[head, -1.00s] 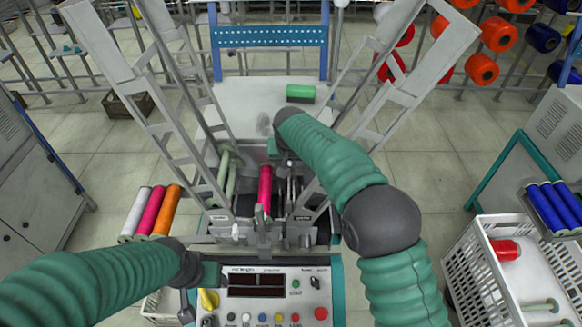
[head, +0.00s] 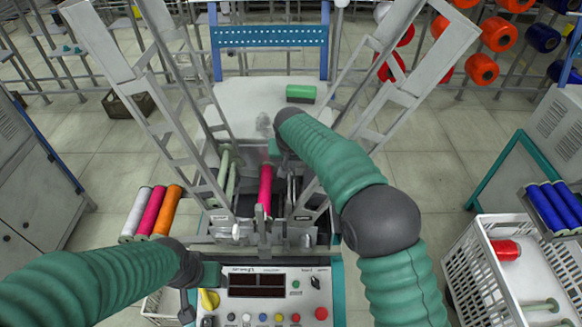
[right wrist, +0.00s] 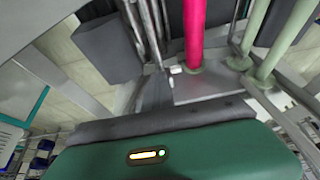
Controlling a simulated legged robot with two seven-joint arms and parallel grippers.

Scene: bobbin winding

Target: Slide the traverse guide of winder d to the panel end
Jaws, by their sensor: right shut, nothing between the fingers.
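The winder (head: 330,228) stands in front of me, with a magenta bobbin (head: 265,188) lying lengthwise in its middle. The bobbin also shows in the right wrist view (right wrist: 194,35). Thin metal rods (right wrist: 151,28) run beside it. The traverse guide cannot be made out clearly among these parts. My right gripper (head: 276,152) is shut and empty at the far end of the bobbin, low over the winder; its fingertips are largely hidden by my arm. My left gripper (head: 207,276) is by the left edge of the control panel (head: 262,305); its fingers are not clear.
Tall grey lattice frames (head: 130,90) rise on both sides of the winder. Pale green rollers (right wrist: 270,45) lie beside the magenta bobbin. A white crate (head: 480,270) stands at right, and three bobbins (head: 150,212) at left.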

